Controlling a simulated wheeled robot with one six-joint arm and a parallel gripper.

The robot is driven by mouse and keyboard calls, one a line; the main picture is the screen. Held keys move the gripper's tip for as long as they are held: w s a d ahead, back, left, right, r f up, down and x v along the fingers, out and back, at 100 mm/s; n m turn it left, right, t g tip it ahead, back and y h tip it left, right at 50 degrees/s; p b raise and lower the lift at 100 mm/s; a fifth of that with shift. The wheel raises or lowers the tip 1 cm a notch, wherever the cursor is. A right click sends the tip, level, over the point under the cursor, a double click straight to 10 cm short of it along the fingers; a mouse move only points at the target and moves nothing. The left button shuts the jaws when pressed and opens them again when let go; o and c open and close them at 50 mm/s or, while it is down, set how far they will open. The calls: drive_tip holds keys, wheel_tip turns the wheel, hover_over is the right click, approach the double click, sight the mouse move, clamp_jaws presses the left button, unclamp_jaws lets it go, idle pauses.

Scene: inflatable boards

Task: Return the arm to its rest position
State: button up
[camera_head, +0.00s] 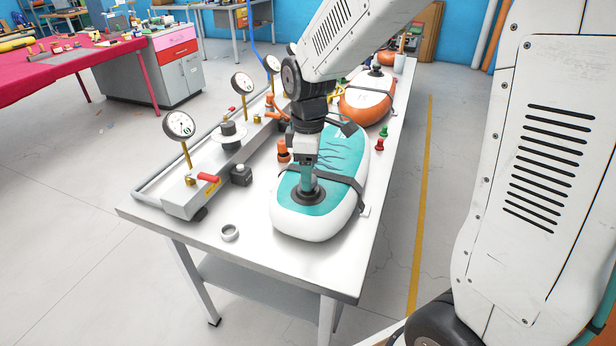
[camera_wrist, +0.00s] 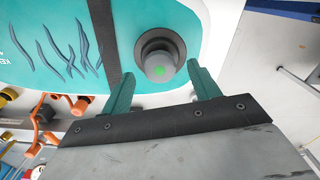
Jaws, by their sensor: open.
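My gripper (camera_head: 307,178) is over the near end of a teal and white inflatable board (camera_head: 328,230) on the workbench. In the wrist view the gripper (camera_wrist: 163,93) has its two teal fingers spread apart, with nothing held between them. A round dark valve (camera_wrist: 160,55) with a green dot at its centre sits on the board just beyond the fingertips. The valve's dark ring (camera_head: 307,196) shows in the head view below the gripper. A black strap crosses the board. My arm reaches in from the upper right. Whether the fingers touch the valve cannot be told.
A grey manifold (camera_head: 196,199) with several dial gauges (camera_head: 179,125) stands along the bench's left side. A loose metal ring (camera_head: 230,232) lies at the front. An orange and white board (camera_head: 366,103) lies farther back. Red and green caps (camera_head: 380,144) stand near the right edge.

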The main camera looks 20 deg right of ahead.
wheel_tip(320, 180, up, 5)
drive_tip(key=shift+f, duration=0.1)
drive_tip(key=shift+m, duration=0.3)
drive_tip(key=s+d+r+m, duration=0.1)
drive_tip(key=s+r+m, duration=0.1)
drive_tip(key=s, duration=0.6)
drive_tip(key=s+d+r+m+t, duration=0.1)
drive_tip(key=s+r+m, duration=0.1)
drive_tip(key=s+m, duration=0.3)
drive_tip(key=s+d+r+m, duration=0.1)
drive_tip(key=s+m, duration=0.3)
drive_tip(key=s, duration=0.7)
drive_tip(key=shift+r, duration=0.75)
